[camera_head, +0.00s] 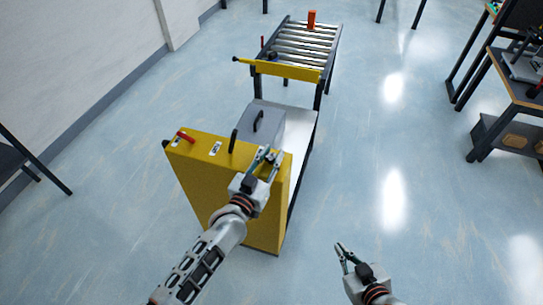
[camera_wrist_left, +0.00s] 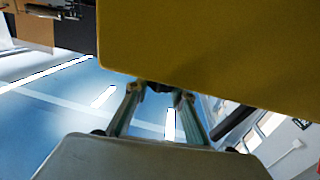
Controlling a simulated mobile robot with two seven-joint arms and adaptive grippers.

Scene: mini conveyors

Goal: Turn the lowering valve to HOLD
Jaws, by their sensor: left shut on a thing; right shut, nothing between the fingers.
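The yellow cabinet (camera_head: 225,190) stands upright at the end of a low cart. A red lever (camera_head: 186,136) and a black lever (camera_head: 233,141) stand on its top, with white labels beside them; I cannot read which is the lowering valve. My left gripper (camera_head: 268,156) is at the cabinet's top right end, shut on a small part that its fingers mostly hide. In the left wrist view the fingertips (camera_wrist_left: 160,90) meet the edge of the yellow cabinet (camera_wrist_left: 220,45), with a small dark part between them. My right gripper (camera_head: 343,252) is shut and empty, above the floor.
A grey box with a black handle (camera_head: 263,124) sits behind the cabinet. A workbench (camera_head: 519,88) is at right. The floor between is free.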

